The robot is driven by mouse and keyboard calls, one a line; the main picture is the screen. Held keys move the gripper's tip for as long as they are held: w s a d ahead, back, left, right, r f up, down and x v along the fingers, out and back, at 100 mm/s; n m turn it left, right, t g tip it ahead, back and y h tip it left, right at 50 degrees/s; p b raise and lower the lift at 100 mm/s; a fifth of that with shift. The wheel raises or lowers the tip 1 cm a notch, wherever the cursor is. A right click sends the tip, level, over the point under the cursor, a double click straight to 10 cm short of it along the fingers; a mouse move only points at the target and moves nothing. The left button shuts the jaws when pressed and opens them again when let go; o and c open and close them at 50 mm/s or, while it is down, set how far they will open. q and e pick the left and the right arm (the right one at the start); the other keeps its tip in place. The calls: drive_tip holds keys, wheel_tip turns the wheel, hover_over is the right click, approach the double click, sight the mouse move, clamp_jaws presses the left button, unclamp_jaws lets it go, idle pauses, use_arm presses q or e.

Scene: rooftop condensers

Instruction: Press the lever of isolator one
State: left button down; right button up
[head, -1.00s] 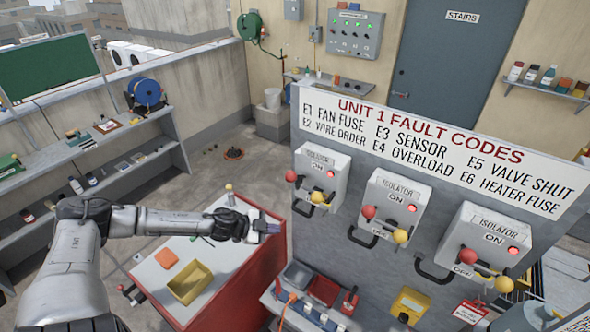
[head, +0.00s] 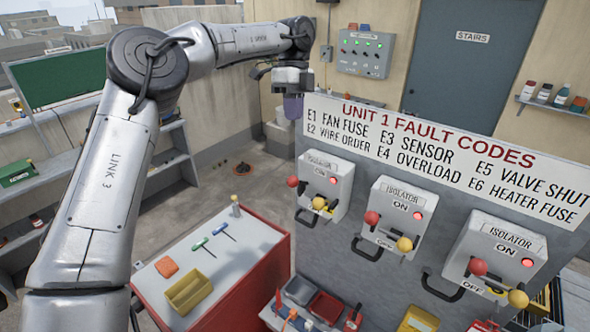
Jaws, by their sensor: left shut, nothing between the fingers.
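Three white isolator boxes are mounted on a grey panel: left (head: 328,180), middle (head: 394,212) and right (head: 497,246). Each has a lit red lamp, a red ball knob, a yellow ball knob and a black handle; ON labels are readable. I cannot read any numbers on them. The left box has its red knob (head: 293,182) at its left side and its yellow knob (head: 319,203) at its lower front. My left gripper (head: 293,108) is shut and empty, pointing down beside the sign's upper left corner, above the left box and touching no knob. My right gripper is out of view.
A fault code sign (head: 440,150) runs along the panel's top. A red cabinet (head: 210,255) at lower left bears a yellow bin (head: 188,292), an orange block (head: 166,266) and two T-handled tools (head: 211,238). Trays (head: 322,303) lie below the panel.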

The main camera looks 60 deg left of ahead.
use_arm(q)
drive_tip(key=shift+d+r, duration=0.15)
drive_tip(key=shift+r, duration=0.25)
drive_tip(key=p, duration=0.3)
hover_over(300, 183)
drive_tip(key=s, duration=0.2)
drive_tip(key=f, duration=1.2)
drive_tip(key=shift+w+a, duration=0.25)
drive_tip(key=shift+a, duration=0.1)
drive_tip(key=shift+x, duration=0.8)
drive_tip(key=shift+a+f, duration=0.1)
